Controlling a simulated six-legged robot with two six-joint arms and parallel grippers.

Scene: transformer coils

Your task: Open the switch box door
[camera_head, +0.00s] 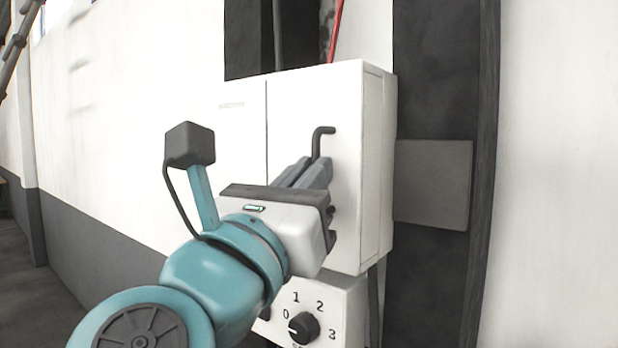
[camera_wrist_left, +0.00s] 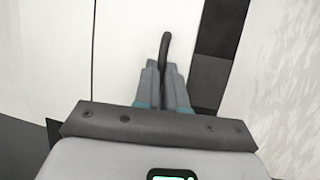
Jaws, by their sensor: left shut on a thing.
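The white switch box (camera_head: 340,90) hangs on the wall in the middle of the head view. Its door is closed, with a vertical seam to the left of the handle. A dark bent handle (camera_head: 321,137) stands out from the door front. My left gripper (camera_head: 316,168) is shut on the handle, with its fingers on the lower part, which they hide. In the left wrist view the handle (camera_wrist_left: 164,48) rises between the two fingertips. My right gripper is in neither view.
Below the box is a smaller white box (camera_head: 340,300) with a black rotary knob (camera_head: 303,327) marked 0 to 3. A dark pillar (camera_head: 440,90) with a grey plate (camera_head: 433,184) stands to the right. A red cable (camera_head: 335,30) runs above the box.

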